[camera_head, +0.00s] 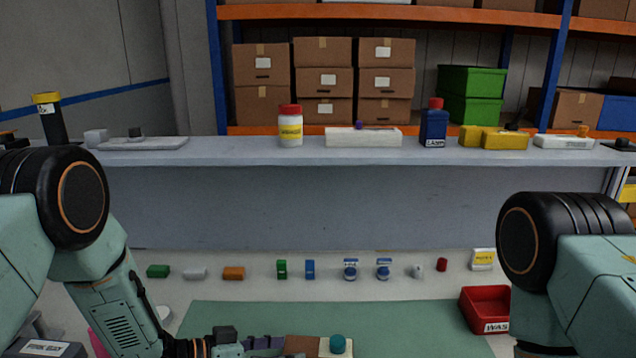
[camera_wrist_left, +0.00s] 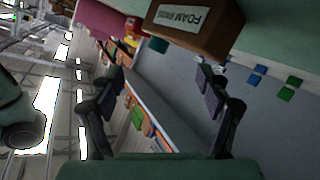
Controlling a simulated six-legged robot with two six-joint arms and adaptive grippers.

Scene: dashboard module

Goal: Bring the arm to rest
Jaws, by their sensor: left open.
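My left arm comes in from the left in the head view, and my left gripper (camera_head: 262,343) is low at the bottom edge, partly cut off. In the left wrist view the two dark fingers of this gripper (camera_wrist_left: 160,78) stand wide apart with nothing between them. A brown block with a white "FOAM" label (camera_wrist_left: 195,28) shows beyond the fingers, apart from them. In the head view a pale piece with a teal knob (camera_head: 338,345) lies just right of the gripper. My right arm shows at the right, but its gripper is out of view.
A green mat (camera_head: 400,322) covers the front table, with a red bin (camera_head: 486,308) at its right. Several small coloured parts, such as an orange block (camera_head: 234,273), line up behind it. A raised grey shelf (camera_head: 230,155) carries bottles and boxes. The mat's middle right is clear.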

